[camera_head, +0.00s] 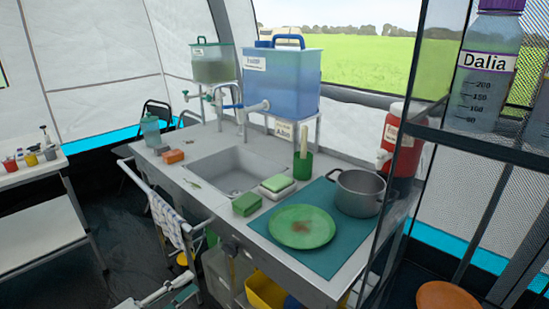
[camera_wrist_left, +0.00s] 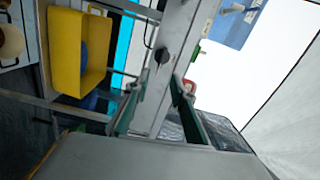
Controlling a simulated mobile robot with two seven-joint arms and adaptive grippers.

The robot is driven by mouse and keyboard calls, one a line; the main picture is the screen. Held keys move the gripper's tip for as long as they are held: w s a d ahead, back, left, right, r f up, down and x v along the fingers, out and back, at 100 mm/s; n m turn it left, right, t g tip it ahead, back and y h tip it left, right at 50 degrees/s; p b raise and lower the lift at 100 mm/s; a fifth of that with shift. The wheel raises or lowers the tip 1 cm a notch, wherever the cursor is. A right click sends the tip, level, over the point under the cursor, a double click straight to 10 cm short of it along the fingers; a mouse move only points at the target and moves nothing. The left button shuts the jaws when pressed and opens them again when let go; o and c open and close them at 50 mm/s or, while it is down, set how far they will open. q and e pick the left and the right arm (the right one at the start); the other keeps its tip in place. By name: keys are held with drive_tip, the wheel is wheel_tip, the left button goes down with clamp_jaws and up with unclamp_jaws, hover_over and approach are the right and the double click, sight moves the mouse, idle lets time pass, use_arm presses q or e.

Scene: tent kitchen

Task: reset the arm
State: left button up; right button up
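My left gripper (camera_head: 180,287) shows low in the head view, in front of the sink counter and below its front edge. It is small and partly cut off there. In the left wrist view the two fingers of my left gripper (camera_wrist_left: 155,100) stand apart, with green inner faces. Nothing is held between them; a grey counter post or edge shows behind the gap. My right gripper is in neither view.
The sink counter (camera_head: 208,203) carries a green plate (camera_head: 302,226), a pot (camera_head: 359,192) and sponges. A towel (camera_head: 166,219) hangs on its front rail. A yellow bin (camera_wrist_left: 80,55) is below the counter. A shelf (camera_head: 480,141) with a bottle (camera_head: 485,75) stands at right.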

use_arm(q)
drive_tip(key=s+d+f+n+g+y+p, duration=0.2)
drive_tip(key=s+d+f+n+y+p, duration=0.1)
drive_tip(key=s+f+n, duration=0.4)
drive_tip(key=s+d+f+n+g+y+p, duration=0.2)
drive_tip(key=s+f+n, duration=0.4)
drive_tip(key=s+n, duration=0.6)
drive_tip(key=s+d+y+p, duration=0.1)
drive_tip(key=s+y+p, duration=0.1)
drive_tip(key=s, duration=0.1)
drive_tip(key=shift+s+d+f+n+y, duration=0.15)
drive_tip(key=shift+d+f+n+y, duration=0.15)
drive_tip(key=shift+d+f+y, duration=0.1)
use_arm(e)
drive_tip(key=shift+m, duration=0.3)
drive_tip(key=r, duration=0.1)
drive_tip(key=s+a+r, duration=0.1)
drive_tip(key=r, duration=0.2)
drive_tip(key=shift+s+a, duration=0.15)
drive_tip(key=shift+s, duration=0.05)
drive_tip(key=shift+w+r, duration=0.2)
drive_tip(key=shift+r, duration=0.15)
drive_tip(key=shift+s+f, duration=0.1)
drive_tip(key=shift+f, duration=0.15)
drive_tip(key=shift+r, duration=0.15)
